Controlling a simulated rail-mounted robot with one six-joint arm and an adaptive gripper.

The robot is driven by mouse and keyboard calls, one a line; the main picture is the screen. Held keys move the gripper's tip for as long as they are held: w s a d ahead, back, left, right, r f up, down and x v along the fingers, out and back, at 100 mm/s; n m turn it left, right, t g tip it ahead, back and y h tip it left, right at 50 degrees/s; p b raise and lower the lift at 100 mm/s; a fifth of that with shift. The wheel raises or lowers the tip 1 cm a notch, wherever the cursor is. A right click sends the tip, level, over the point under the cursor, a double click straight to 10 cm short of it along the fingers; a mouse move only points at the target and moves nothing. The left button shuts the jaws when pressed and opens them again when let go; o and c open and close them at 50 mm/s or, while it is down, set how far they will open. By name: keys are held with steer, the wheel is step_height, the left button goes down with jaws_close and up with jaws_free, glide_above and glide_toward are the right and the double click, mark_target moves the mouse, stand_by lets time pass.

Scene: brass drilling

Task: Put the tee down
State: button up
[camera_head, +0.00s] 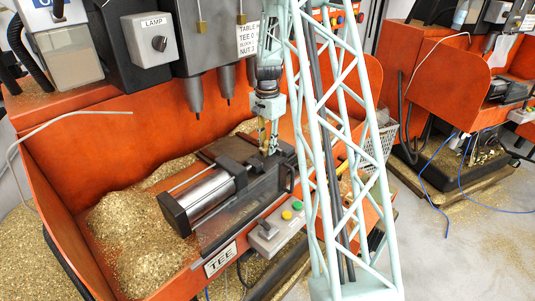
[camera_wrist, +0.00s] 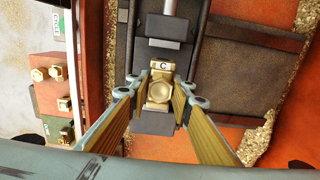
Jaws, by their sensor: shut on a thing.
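The brass tee (camera_wrist: 158,90), with a C on its upper face and a hexagonal end, sits between my fingertips in the wrist view. My gripper (camera_wrist: 156,92) is shut on it, one finger on each side. In the head view my gripper (camera_head: 266,136) points down at the right end of the clamping fixture (camera_head: 207,193), below and right of the drill spindles. The tee is over the dark jaw block (camera_wrist: 152,121) of the fixture. I cannot tell whether it touches the block.
Heaps of brass chips (camera_head: 130,235) lie in the orange tray (camera_head: 125,150). A button box (camera_head: 276,231) stands at the front by the TEE sign (camera_head: 220,260). Several brass fittings (camera_wrist: 58,73) sit on an orange surface at left in the wrist view. Drill spindles (camera_head: 227,80) hang above.

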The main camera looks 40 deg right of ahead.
mark_target(267, 153)
steer(key=shift+f, duration=1.85)
steer(key=shift+f, duration=0.1)
steer(key=o, duration=1.1)
steer(key=shift+r, duration=6.1)
